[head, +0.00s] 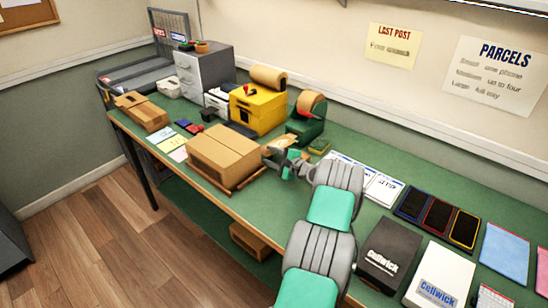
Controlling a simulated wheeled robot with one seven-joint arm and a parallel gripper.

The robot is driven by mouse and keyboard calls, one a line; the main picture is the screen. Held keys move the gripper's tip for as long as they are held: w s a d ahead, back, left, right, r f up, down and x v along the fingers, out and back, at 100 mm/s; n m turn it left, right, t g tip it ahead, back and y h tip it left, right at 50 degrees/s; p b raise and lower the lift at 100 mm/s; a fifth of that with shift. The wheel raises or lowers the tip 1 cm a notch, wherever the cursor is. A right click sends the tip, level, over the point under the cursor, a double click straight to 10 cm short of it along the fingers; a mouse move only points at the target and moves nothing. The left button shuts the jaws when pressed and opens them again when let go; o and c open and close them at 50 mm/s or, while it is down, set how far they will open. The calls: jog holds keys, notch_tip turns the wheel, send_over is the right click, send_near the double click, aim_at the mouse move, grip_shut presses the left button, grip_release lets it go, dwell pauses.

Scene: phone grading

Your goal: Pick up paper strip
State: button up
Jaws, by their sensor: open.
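My gripper (274,156) is open on the bench, at the right end of the large brown carton. A small tan flat piece (284,141), which looks like the paper strip, shows just behind my gripper, in front of the green dispenser (305,128) with its brown roll. I cannot tell whether the strip touches the dispenser or my fingers. My gripper and wrist hide part of that area. Nothing can be seen held between the fingers.
The large carton (222,158) stands left of my gripper. A yellow machine (256,112) with a paper roll stands behind. White printed cards (383,188), phones (437,216) and Cellwick boxes (440,277) lie to the right. Bare green bench (235,205) shows in front.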

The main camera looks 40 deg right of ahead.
jog(key=shift+c, duration=0.3)
grip_shut()
jog(key=shift+f, duration=0.1)
jog(key=shift+c, duration=0.6)
grip_release()
